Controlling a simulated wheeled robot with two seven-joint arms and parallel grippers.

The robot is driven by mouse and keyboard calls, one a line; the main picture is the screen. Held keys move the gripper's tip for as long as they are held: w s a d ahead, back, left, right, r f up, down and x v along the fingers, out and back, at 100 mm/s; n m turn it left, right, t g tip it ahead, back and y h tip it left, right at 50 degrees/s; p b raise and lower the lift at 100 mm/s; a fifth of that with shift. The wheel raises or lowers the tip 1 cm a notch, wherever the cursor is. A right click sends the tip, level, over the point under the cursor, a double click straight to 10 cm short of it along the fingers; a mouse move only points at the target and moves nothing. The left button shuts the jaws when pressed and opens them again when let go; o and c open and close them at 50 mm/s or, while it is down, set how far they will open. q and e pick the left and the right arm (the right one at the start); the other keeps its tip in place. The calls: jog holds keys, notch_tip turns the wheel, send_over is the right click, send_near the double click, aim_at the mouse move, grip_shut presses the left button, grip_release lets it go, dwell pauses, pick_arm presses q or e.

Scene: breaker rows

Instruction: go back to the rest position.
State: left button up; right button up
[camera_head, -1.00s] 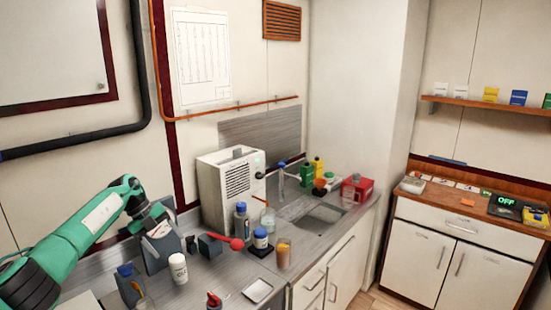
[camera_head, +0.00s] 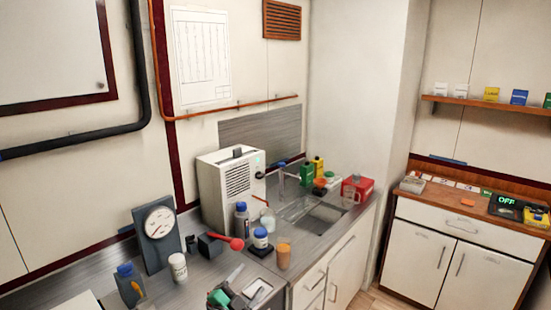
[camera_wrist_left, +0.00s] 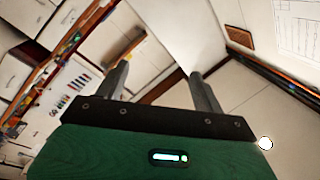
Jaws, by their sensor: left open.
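My left gripper (camera_head: 250,280) shows at the bottom edge of the head view, in front of the counter's near edge. Its two grey fingers are apart with nothing between them. In the left wrist view the open fingers (camera_wrist_left: 158,72) stand apart with only the room behind them. Most of the left arm is outside the head view. My right gripper is in neither view.
A gauge (camera_head: 158,224) stands against the wall on the counter. A white jar (camera_head: 178,267), blue-lidded bottle (camera_head: 241,220), orange cup (camera_head: 283,254) and red spoon (camera_head: 236,243) are nearby. A sink (camera_head: 310,217) lies further right; the floor beyond is partly visible.

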pick_arm(q)
jog(key=s+a+f+n+g+y, duration=0.3)
jog(key=s+a+f+n+y, duration=0.25)
jog(key=s, duration=0.35)
jog(key=s+a+f+n+g+y, duration=0.2)
jog(key=s+a+f+n+y, duration=0.3)
jog(key=s, duration=0.5)
jog(key=s+a+f+n+g, duration=0.1)
jog(key=s+a+g, duration=0.15)
jog(key=s, duration=0.55)
jog(key=s+a+f+n+g+h, duration=0.1)
jog(key=s+g, duration=0.2)
jog(key=s, duration=0.4)
jog(key=s+a+f+n+g, duration=0.1)
jog(key=s+g, duration=0.2)
jog(key=s, duration=0.5)
notch_tip(320, 180, down, 36)
jog(key=g+b, duration=0.1)
jog(key=b, duration=0.4)
jog(key=s+a+f+b, duration=0.1)
jog(key=s+f+b, duration=0.1)
jog(key=s+f, duration=0.8)
jog(key=s+a+f+g+b, duration=0.1)
jog(key=s+a+f+b, duration=0.1)
jog(key=s+f, duration=0.8)
notch_tip(320, 180, down, 4)
jog(key=shift+a+r+b, duration=0.2)
jog(key=shift+a+b, duration=0.05)
jog(key=shift+b, duration=0.25)
jog(key=shift+m+g, duration=0.25)
